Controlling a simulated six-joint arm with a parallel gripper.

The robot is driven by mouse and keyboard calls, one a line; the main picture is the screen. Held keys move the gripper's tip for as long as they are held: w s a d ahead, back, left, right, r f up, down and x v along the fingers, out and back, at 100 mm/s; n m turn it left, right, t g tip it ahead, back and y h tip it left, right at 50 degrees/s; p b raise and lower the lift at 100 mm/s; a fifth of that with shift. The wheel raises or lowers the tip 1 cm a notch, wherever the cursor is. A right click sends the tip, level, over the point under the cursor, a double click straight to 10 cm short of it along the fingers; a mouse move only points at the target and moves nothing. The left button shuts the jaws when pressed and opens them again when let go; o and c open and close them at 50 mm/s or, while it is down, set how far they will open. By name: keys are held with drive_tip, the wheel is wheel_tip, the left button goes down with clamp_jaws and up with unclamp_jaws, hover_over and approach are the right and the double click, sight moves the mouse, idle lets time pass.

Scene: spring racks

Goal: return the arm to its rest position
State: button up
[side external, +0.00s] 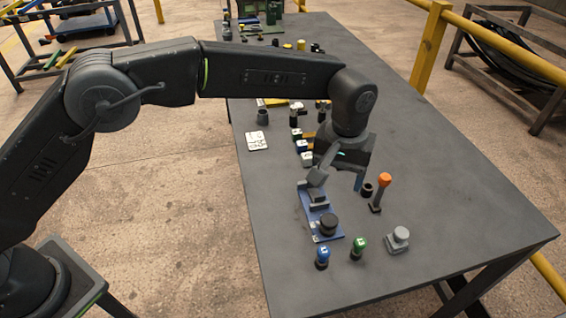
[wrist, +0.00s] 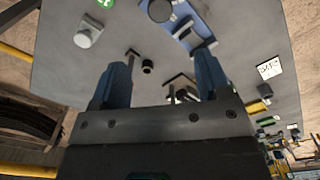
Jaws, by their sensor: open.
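My gripper (side external: 338,184) hangs over the middle of the grey table (side external: 450,215), at the end of my outstretched arm. Its two fingers are spread, and nothing shows held between them. In the wrist view the open fingers of my gripper (wrist: 160,62) point toward the tabletop, with a small dark cylinder (wrist: 147,67) seen in the gap between them. A blue fixture (side external: 308,205) with a black round part (side external: 328,223) lies just below and in front of my gripper in the side view. Whether a finger touches the fixture, I cannot tell.
An orange-topped post (side external: 384,180) stands close right of my gripper. Blue-topped (side external: 322,257) and green-topped (side external: 359,247) pieces and a grey block (side external: 398,238) stand near the front. A white card (side external: 257,140) lies left. Several small parts line the table behind. The table's right side is clear.

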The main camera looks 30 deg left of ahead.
drive_tip(key=s+a+r+t, duration=0.1)
drive_tip(key=s+a+r, duration=0.3)
drive_tip(key=a+r, duration=0.5)
drive_tip(key=s+a+r+t, duration=0.2)
drive_tip(key=s+a+r, duration=0.4)
drive_tip(key=a, duration=0.5)
drive_tip(key=s+a+f+m+t, duration=0.1)
drive_tip(key=s+a, duration=0.4)
drive_tip(key=s, duration=0.3)
drive_tip(key=s+a+f+t, duration=0.1)
drive_tip(key=s+a, duration=0.4)
drive_tip(key=s, duration=0.2)
drive_tip(key=shift+s+a+f+m+t, duration=0.3)
drive_tip(key=shift+s+f+m, duration=0.05)
drive_tip(key=shift+m, duration=0.05)
drive_tip(key=shift+w+r, duration=0.1)
